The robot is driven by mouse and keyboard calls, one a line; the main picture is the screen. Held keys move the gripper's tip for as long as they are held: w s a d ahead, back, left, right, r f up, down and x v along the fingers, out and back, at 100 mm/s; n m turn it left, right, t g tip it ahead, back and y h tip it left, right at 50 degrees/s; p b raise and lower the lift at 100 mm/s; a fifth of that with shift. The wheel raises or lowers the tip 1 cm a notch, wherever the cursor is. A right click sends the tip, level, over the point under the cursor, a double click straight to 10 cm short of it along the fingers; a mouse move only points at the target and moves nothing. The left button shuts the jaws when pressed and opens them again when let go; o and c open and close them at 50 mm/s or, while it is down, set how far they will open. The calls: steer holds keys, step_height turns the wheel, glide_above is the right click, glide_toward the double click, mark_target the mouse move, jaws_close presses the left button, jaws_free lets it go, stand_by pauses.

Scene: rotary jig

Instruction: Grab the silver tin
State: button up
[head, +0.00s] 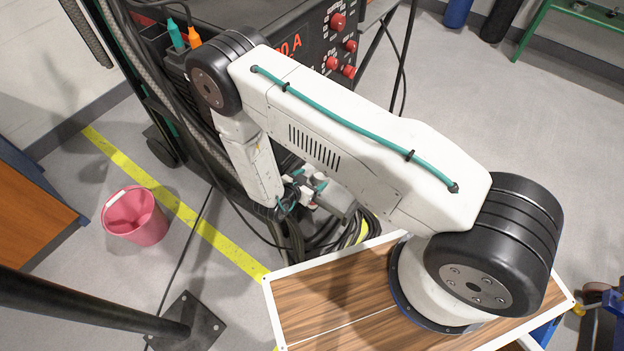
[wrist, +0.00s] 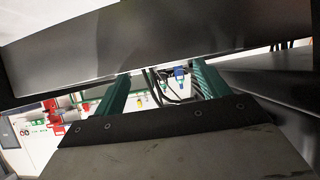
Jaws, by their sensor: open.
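I cannot make out a silver tin in either view. My gripper (wrist: 161,78) shows in the wrist view as two green fingers held apart beyond a dark bolted plate, with nothing seen between them but distant background. In the head view my arm folds down beside the welding machine (head: 310,45), and its end is largely hidden among cables and my own links.
A broad dark panel (wrist: 150,45) crosses the top of the wrist view close by. Loose cables (head: 330,232) lie near my arm's end. A pink bucket (head: 135,215) stands on the floor at left beside a yellow line (head: 190,215). Open floor lies at right.

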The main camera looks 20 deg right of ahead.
mark_target(321, 173)
steer(key=x, duration=0.7)
steer(key=shift+d, duration=0.3)
steer(key=c, duration=1)
